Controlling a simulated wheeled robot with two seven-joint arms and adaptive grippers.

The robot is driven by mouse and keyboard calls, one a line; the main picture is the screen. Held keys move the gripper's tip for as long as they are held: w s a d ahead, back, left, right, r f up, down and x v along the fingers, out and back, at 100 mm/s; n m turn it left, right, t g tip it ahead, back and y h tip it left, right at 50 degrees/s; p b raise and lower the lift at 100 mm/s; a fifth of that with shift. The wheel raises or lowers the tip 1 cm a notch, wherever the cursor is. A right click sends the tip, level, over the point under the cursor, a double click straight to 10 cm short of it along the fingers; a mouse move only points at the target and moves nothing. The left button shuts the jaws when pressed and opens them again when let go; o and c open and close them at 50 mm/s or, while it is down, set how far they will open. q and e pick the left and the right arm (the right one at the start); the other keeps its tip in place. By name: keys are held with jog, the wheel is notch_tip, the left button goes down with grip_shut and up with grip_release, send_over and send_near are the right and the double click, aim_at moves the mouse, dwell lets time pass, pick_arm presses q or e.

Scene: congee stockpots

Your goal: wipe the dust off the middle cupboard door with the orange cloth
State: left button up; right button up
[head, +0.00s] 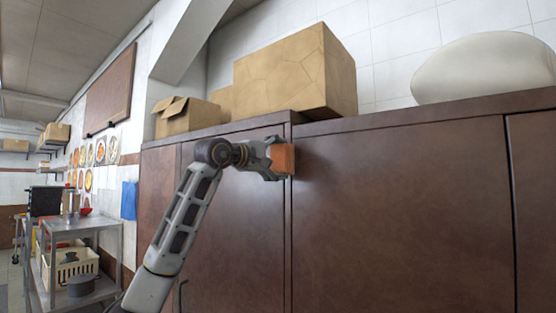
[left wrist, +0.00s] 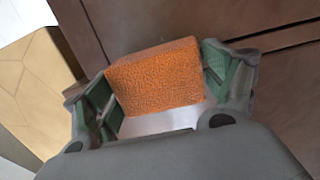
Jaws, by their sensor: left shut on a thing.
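The orange cloth (head: 283,159) is a folded block in my left gripper (head: 276,160). In the left wrist view the cloth (left wrist: 155,77) sits between the two green-padded fingers of my left gripper (left wrist: 160,85). The cloth is at the upper part of the dark brown cupboard, by the vertical seam between two doors. The wide door (head: 400,215) lies right of this seam, and a narrower door (head: 240,230) lies left, partly behind my arm. I cannot tell whether the cloth touches the cupboard. The wide door has a faint paler sheen; I cannot tell whether it is dust. My right gripper is out of view.
Cardboard boxes (head: 295,75) and a pale rounded sack (head: 485,68) stand on the cupboard top. A metal trolley (head: 85,225) with a crate (head: 70,268) stands at the left. The front of the wide door is clear.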

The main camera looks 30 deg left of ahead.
pick_arm(q)
jog(key=shift+w+p, duration=0.3)
jog(key=shift+w, duration=0.2)
jog(key=shift+w, duration=0.2)
dwell(0.4)
jog(key=shift+d, duration=0.15)
jog(key=shift+s+d, duration=0.25)
jog(key=shift+d, duration=1)
jog(key=shift+d+p, duration=0.35)
jog(key=shift+d, duration=0.3)
jog(key=shift+w+r, duration=0.1)
